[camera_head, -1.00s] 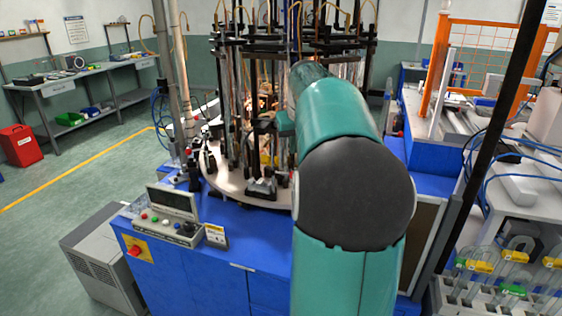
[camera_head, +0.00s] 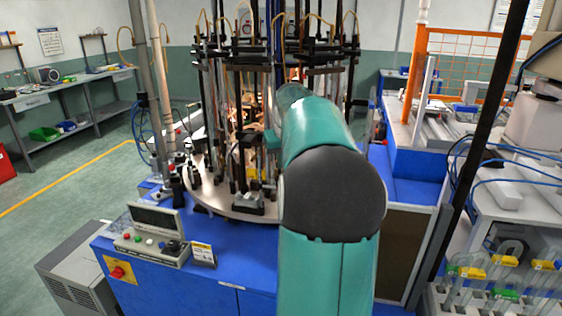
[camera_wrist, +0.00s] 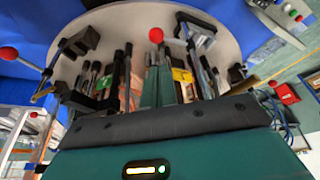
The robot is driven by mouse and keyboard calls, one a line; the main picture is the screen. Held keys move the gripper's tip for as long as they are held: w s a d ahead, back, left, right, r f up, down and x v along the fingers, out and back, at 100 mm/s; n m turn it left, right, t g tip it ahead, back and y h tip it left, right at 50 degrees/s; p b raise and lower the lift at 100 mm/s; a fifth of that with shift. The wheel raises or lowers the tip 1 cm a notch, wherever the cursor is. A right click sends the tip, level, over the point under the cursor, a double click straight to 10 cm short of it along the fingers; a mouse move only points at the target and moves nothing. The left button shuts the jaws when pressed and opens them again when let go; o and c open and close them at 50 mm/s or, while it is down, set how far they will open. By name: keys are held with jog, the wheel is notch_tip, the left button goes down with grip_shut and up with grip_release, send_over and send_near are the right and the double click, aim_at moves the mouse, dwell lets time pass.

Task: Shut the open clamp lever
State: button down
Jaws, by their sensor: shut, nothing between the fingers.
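In the wrist view, a round pale turntable plate (camera_wrist: 130,18) carries several black clamps. A lever with a red ball knob (camera_wrist: 9,54) sticks out at the far left, by a black clamp (camera_wrist: 76,44). Another red knob (camera_wrist: 156,35) stands just beyond the tip of my gripper (camera_wrist: 157,68); I cannot tell whether they touch. My gripper is teal, shut and empty, pointing into the clamps. Which lever is open is unclear. In the head view, my arm hides my gripper and most clamps.
Tall black posts (camera_head: 235,90) with hoses ring the turntable (camera_head: 222,201). A control panel (camera_head: 152,236) and red emergency button (camera_head: 117,271) sit at the blue machine's front left. An orange guard (camera_head: 462,70) and glassware rack (camera_head: 490,290) are at right. Floor at left is free.

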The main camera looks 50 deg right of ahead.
jog(key=x, duration=0.7)
jog(key=shift+f, duration=0.2)
jog(key=shift+a+m+h, duration=0.3)
jog(key=shift+a+m, duration=0.1)
jog(key=shift+m, duration=0.5)
jog(key=w+a+m+g, duration=0.1)
jog(key=a+m+g, duration=0.4)
jog(key=m, duration=1)
jog(key=shift+a+h, duration=0.4)
jog(key=shift+a, duration=0.65)
jog(key=shift+w, duration=0.25)
jog(key=shift+r, duration=0.1)
